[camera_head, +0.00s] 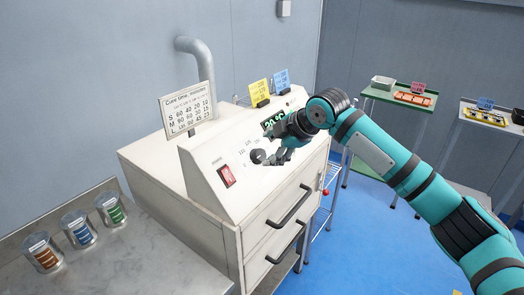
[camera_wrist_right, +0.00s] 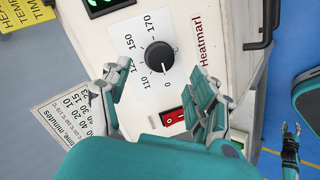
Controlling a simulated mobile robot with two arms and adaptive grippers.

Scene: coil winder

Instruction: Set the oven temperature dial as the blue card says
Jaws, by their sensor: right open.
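The oven (camera_head: 160,165) is a white cabinet with a sloped front panel. Its black round temperature dial (camera_head: 259,156) sits on a white scale plate; in the wrist view the dial (camera_wrist_right: 160,57) has a white mark that appears to point at the 0. My right gripper (camera_head: 276,150) is at the panel. In the wrist view its two fingers (camera_wrist_right: 155,82) are apart, short of the dial, with nothing between them. The blue card (camera_head: 281,79) stands on the oven's top; its print is too small to read. My left gripper (camera_wrist_right: 290,148) appears small at the wrist view's right edge.
Beside the dial are a red switch (camera_head: 226,176) and a green display (camera_head: 274,122), partly hidden by my gripper. A yellow card (camera_head: 259,91) and a cure-time card (camera_head: 188,108) stand on top. Several tins (camera_head: 77,228) stand on the left bench. Trolleys (camera_head: 385,96) are at right.

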